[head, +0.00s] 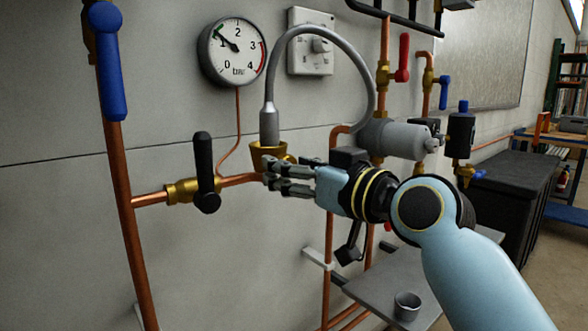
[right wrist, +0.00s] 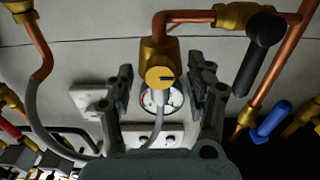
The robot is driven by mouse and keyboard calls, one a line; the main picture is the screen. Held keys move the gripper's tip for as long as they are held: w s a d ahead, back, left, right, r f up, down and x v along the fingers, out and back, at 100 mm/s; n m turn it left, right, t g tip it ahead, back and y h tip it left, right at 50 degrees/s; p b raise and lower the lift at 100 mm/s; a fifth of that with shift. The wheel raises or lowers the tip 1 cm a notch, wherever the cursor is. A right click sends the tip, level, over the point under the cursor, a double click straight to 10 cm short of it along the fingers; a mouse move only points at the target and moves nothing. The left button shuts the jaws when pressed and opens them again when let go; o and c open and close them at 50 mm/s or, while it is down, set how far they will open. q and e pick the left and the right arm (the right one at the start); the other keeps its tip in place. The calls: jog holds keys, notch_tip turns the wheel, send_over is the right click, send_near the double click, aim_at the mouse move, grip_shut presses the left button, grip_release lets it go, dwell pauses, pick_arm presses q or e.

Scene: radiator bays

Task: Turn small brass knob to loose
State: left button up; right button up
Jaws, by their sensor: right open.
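The small brass knob (right wrist: 159,77) shows in the right wrist view as a round brass face with a dark line across it, below a brass valve body (right wrist: 157,52). In the head view the brass fitting (head: 268,152) is partly hidden behind my right gripper (head: 271,178), and the knob's face does not show. My right gripper is open, with one finger on each side of the knob in the wrist view. I see gaps beside the knob, and whether a fingertip touches it I cannot tell. My left gripper is not in view.
A black lever valve (head: 204,172) is on the copper pipe to the left. A grey hose (head: 325,32) arches above the fitting. A pressure gauge (head: 233,50) and a white switch box (head: 311,42) are on the wall. A grey shelf (head: 375,293) with a metal cup (head: 407,306) lies below.

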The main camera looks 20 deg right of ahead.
jog(key=v, duration=1.2)
